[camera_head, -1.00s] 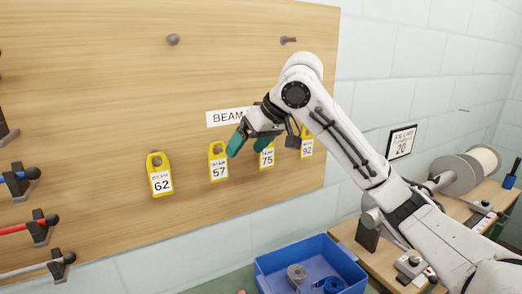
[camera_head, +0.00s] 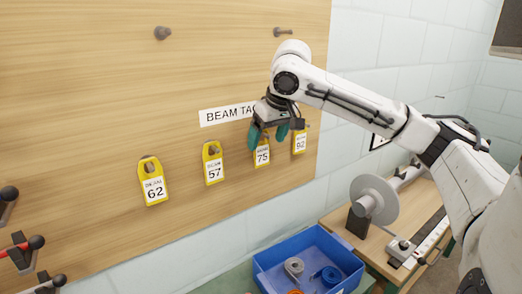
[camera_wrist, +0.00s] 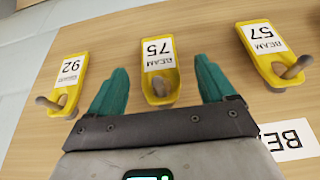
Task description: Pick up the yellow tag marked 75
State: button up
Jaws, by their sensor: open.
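The yellow tag marked 75 (camera_head: 262,156) hangs on a peg on the wooden board, between the tags marked 57 and 92. My gripper (camera_head: 268,133) is open and empty at the top of this tag, its teal fingers covering part of it in the head view. In the wrist view the tag marked 75 (camera_wrist: 160,65) appears upside down, with its peg through its hole. The two fingertips (camera_wrist: 160,75) stand one on each side of the tag, with clear gaps. I cannot tell how far they are from the board.
Yellow tags marked 57 (camera_head: 213,165), 62 (camera_head: 153,184) and 92 (camera_head: 299,142) hang on neighbouring pegs. A BEAM sign (camera_head: 228,115) is above them. Below are a blue bin (camera_head: 270,279) with rolls and a wooden bench (camera_head: 340,222) with a grey spool (camera_head: 374,199).

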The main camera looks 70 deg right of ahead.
aim_at(263, 151)
jog(key=p+x, duration=0.1)
jog(key=x, duration=0.4)
jog(key=shift+d, duration=0.2)
jog(key=shift+r, duration=0.1)
jog(key=c, duration=1)
jog(key=shift+c, duration=0.2)
jog(key=shift+r, duration=0.1)
